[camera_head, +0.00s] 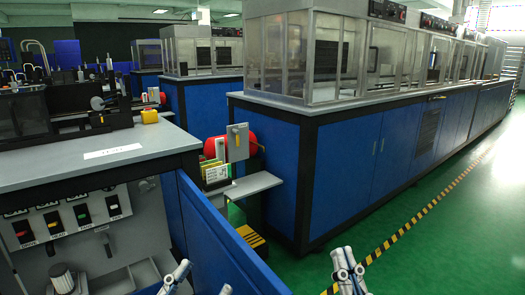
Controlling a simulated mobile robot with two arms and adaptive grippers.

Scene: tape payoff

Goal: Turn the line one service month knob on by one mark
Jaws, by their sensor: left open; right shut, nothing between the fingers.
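A grey ribbed knob (62,278) stands out from the grey control panel (85,254) at the lower left. A small round dial or knob (147,184) sits near the panel's upper right. I cannot tell which, if either, is the service month knob; no month marks are readable. My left gripper (203,282) is at the bottom edge, right of the panel, with its fingers apart and empty. My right gripper (345,265) is shut and empty over the green floor, far right of the panel. Neither touches anything visible.
Several coloured switches (52,223) line the panel under a grey worktop (165,137) with a white label (112,151). A blue panel (222,244) stands right of it. A bracket with a yellow lever (237,136) and red discs stands beyond. The green floor (440,240) is clear at right.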

